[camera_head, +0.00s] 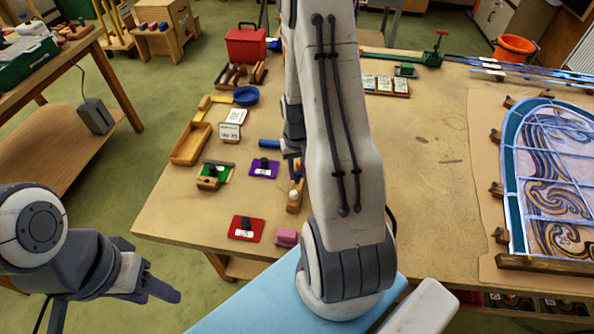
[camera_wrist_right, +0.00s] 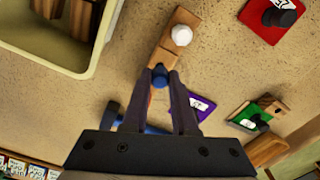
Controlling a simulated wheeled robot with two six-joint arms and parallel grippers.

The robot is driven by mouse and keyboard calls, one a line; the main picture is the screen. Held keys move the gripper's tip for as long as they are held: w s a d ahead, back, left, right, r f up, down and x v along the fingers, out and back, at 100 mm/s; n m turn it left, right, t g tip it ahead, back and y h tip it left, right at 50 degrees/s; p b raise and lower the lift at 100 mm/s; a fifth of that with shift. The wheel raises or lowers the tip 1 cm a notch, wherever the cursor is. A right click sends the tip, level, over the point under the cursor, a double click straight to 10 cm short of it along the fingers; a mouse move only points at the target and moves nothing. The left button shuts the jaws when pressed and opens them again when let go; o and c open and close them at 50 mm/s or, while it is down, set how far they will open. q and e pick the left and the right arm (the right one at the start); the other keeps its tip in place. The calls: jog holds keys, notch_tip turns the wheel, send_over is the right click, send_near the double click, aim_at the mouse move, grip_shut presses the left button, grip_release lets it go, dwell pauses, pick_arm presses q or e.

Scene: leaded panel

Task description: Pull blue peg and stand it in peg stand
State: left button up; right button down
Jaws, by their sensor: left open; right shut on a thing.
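In the right wrist view the blue peg (camera_wrist_right: 160,77) is between the fingertips of my right gripper (camera_wrist_right: 163,82), which is shut on it. The peg is over or in the near end of a long wooden block (camera_wrist_right: 160,58); I cannot tell whether it is seated. A white round-topped peg (camera_wrist_right: 181,35) stands at the block's other end. In the head view this block (camera_head: 293,205) and white peg (camera_head: 294,195) show beside my right arm, which hides the blue peg. I cannot confirm which piece is the peg stand. My left gripper (camera_head: 160,288) is open and empty, off the table's left side.
A blue cylindrical tool (camera_wrist_right: 112,116) lies close to the right gripper. Purple (camera_head: 263,168), green (camera_head: 215,176) and red (camera_head: 247,228) pads with black knobs lie nearby. A cream tray (camera_wrist_right: 112,30) holds wooden pieces. The leaded panel (camera_head: 555,180) is at the right.

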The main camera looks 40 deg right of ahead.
aim_at(297, 173)
jog(key=shift+f+b, duration=0.55)
jog(key=shift+f, duration=0.25)
jog(key=c, duration=0.6)
grip_release()
notch_tip(297, 173, up, 10)
jog(key=shift+r+b, duration=0.25)
jog(key=shift+b, duration=0.65)
